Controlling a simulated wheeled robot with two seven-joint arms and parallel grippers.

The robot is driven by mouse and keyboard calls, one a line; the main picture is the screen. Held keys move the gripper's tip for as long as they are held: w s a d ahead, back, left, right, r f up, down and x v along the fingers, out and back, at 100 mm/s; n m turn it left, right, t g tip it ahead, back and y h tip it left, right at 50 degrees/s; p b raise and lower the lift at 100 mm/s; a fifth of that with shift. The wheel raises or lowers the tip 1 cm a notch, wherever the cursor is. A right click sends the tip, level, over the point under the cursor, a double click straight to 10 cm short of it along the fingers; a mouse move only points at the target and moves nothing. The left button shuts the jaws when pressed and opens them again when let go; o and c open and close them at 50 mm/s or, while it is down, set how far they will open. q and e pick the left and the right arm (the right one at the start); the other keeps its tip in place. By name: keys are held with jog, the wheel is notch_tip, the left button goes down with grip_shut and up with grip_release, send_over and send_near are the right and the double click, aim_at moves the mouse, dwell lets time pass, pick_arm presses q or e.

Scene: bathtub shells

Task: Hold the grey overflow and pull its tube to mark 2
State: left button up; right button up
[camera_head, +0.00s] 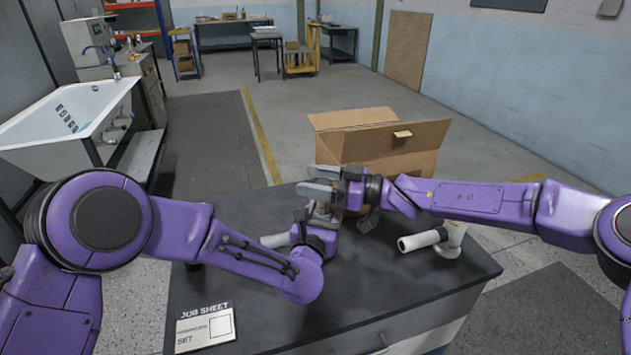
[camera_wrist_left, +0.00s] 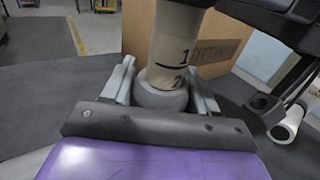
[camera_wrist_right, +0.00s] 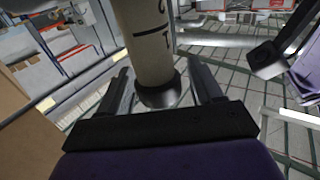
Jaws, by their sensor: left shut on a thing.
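The grey overflow (camera_wrist_left: 160,98) shows in the left wrist view as a round grey collar around the foot of a cream tube (camera_wrist_left: 172,50). The tube carries marks 1 and 2, with mark 2 just above the collar's rim. My left gripper (camera_wrist_left: 162,92) is shut on the collar, one finger on each side. In the head view, my left gripper (camera_head: 313,215) is above the table, just below my right gripper (camera_head: 322,182). In the right wrist view, my right gripper (camera_wrist_right: 160,88) is open around the tube's dark-rimmed end (camera_wrist_right: 158,95), with gaps beside it. The grippers largely hide the overflow in the head view.
An open cardboard box (camera_head: 390,150) stands behind the grippers. The table's front middle is clear.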

jog(key=v, duration=1.2)
pick_arm(q)
jog(key=o, duration=1.2)
